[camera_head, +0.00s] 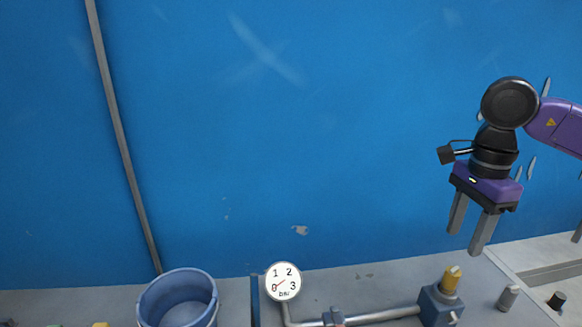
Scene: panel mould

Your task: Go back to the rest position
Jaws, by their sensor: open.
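My gripper (469,240) hangs at the right of the head view with its two grey fingers pointing down. The fingers are apart and nothing shows between them. It is above the grey bench (375,276), over its back part. A blue valve block with a brass top (440,302) stands below and slightly left of the fingers, apart from them.
A round pressure gauge (283,281) stands at bottom centre, with a pipe (385,315) running right to the valve block. A blue bucket (178,299) stands at bottom left. A grey pole (122,140) leans against the blue wall (300,130). A small grey cylinder (508,298) stands at right.

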